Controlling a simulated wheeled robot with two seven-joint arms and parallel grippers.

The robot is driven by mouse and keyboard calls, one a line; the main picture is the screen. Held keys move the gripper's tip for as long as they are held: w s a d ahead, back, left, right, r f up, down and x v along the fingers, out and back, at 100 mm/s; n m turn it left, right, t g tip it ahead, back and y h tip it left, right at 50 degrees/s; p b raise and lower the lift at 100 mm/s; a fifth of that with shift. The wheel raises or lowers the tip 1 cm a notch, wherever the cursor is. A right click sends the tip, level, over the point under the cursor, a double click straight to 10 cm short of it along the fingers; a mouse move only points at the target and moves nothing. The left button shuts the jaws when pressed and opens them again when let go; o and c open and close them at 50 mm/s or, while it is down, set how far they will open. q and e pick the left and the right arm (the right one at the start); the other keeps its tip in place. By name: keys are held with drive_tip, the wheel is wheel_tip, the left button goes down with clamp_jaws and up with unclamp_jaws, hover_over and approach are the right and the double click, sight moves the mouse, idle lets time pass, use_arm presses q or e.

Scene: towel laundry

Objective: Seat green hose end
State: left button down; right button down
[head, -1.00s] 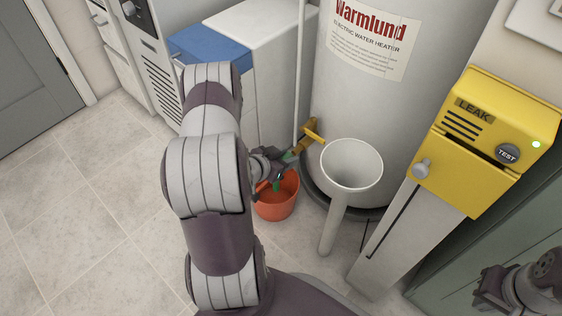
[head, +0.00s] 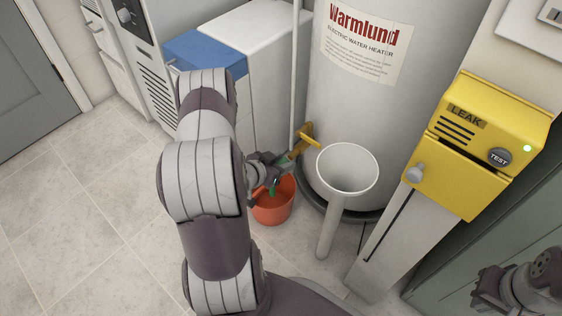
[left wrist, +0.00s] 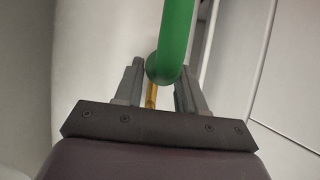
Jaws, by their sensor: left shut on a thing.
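The green hose (left wrist: 177,35) runs between the two fingers of my left gripper (left wrist: 158,90) in the left wrist view, and the gripper is shut on it. In the head view my left gripper (head: 281,171) is low beside the water heater, just above the bucket, with a bit of green hose (head: 272,188) showing below it. A brass valve with a yellow handle (head: 308,137) sticks out of the heater close to the gripper. Whether the hose end touches the valve is hidden. My right gripper (head: 487,289) is at the lower right, its fingers unclear.
An orange bucket (head: 273,208) stands on the floor under the valve. A white funnel-topped standpipe (head: 347,168) stands close to the right of it. The water heater (head: 350,110) is behind. A yellow leak box (head: 455,180) is at the right. The tiled floor (head: 90,220) at left is clear.

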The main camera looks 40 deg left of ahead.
sight(294, 153)
use_arm(q)
drive_tip(key=shift+w, duration=0.15)
drive_tip(key=shift+w+d, duration=0.15)
drive_tip(key=shift+w, duration=1.9)
drive_tip(key=c, duration=0.6)
unclamp_jaws()
drive_tip(key=shift+s, duration=0.1)
